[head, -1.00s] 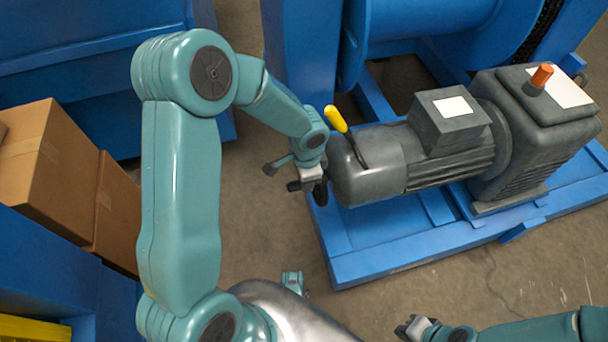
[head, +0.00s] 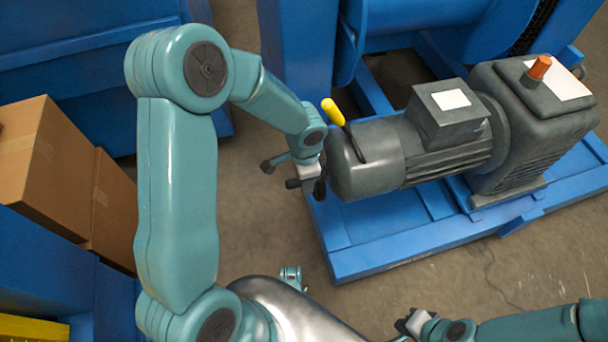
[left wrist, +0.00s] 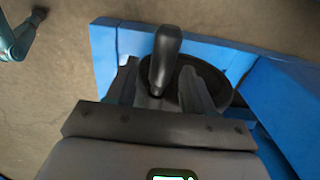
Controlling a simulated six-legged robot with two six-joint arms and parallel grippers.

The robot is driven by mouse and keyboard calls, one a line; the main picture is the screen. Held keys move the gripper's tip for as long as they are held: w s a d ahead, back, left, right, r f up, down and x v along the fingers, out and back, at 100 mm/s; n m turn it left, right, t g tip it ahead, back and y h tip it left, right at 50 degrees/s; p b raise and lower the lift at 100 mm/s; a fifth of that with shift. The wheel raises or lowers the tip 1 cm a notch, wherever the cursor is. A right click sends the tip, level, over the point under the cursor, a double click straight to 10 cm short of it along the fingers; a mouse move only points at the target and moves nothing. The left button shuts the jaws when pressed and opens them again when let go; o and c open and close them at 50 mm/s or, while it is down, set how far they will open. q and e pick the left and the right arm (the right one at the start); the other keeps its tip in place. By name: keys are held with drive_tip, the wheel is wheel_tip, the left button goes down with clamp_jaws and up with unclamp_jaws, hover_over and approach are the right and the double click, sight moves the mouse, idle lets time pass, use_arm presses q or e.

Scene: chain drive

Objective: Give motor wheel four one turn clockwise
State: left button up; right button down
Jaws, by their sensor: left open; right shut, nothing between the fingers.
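The grey motor (head: 375,160) lies on a blue frame, with a yellow-tipped lever (head: 333,112) near its left end. At that end is a dark round wheel (left wrist: 217,88), seen in the left wrist view with an upright black handle (left wrist: 166,58). In the head view the wheel is mostly hidden behind my left gripper (head: 290,174). My left gripper is open, its fingers on either side of the handle (left wrist: 160,88); I cannot tell whether they touch it. No number shows on the wheel. My right gripper (head: 405,325) is shut and empty at the bottom, away from the motor.
The blue frame (head: 385,259) runs under the motor and a gearbox (head: 535,125) with an orange cap (head: 540,68). A blue upright (head: 297,60) stands behind my left gripper. Cardboard boxes (head: 50,170) are at the left. Floor (head: 258,225) is clear in front.

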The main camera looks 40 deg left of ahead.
use_arm(q)
wheel_tip(320, 180, up, 16)
drive_tip(key=p, duration=0.6)
drive_tip(key=shift+s+d+r, duration=0.15)
drive_tip(key=shift+s+d, duration=0.1)
drive_tip(key=shift+d, duration=0.1)
